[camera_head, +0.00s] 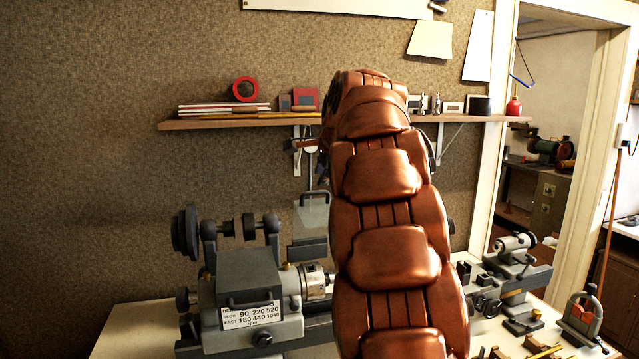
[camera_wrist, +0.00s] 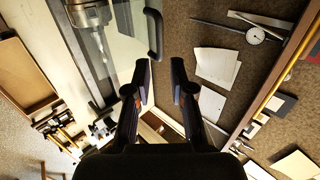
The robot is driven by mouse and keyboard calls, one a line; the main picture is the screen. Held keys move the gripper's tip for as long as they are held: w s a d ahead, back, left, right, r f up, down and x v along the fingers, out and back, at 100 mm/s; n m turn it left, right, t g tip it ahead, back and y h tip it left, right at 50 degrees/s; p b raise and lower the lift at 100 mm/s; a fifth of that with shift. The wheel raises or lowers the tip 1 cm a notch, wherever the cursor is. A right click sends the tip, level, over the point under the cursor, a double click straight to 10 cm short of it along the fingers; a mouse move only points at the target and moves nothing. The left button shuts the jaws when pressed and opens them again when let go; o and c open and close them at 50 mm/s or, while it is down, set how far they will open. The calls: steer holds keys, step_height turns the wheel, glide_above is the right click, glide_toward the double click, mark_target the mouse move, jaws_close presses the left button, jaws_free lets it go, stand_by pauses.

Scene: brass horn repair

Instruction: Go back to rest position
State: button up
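My gripper (camera_wrist: 160,82) shows in the wrist view with its two dark fingers apart and nothing between them. Its fingertips are in the air in front of the wall and shelf area, beside the lathe's clear guard with its dark handle (camera_wrist: 153,32). In the head view my copper-coloured arm rises through the middle of the picture and bends away at shelf height. It hides my gripper there, along with part of the lathe and shelf.
A grey lathe (camera_head: 246,306) stands on the bench at lower left. A wall shelf (camera_head: 212,124) holds a red tape roll (camera_head: 245,89), books and small boxes. A small red-and-grey clamp (camera_head: 581,313) stands at the bench's right. A doorway opens at right.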

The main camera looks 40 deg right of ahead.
steer(key=shift+s+a+r, duration=0.25)
steer(key=shift+s+r, duration=0.2)
stand_by(0.3)
steer(key=s+a+f+n+g+y, duration=0.1)
steer(key=s+a+f+n+g, duration=0.1)
steer(key=s+a+f+n, duration=0.4)
steer(key=s+a+f+n+g+y+b, duration=0.1)
steer(key=s+a+f, duration=0.1)
steer(key=a+f, duration=0.6)
steer(key=s+a+f+n+g+y, duration=0.2)
steer(key=s+a+f+n, duration=0.3)
steer(key=a, duration=0.4)
steer(key=s+a+f+n+g, duration=0.2)
steer(key=s+a+f+n, duration=0.3)
steer(key=s+f, duration=0.3)
steer(key=s+a+f+n+g, duration=0.3)
steer(key=s+a+f+n, duration=0.2)
steer(key=s, duration=1)
step_height(320, 180, down, 4)
steer(key=shift+s+r+n+b, duration=0.2)
steer(key=shift+s+n+b, duration=0.1)
steer(key=shift+b, duration=0.15)
steer(key=shift+w, duration=0.1)
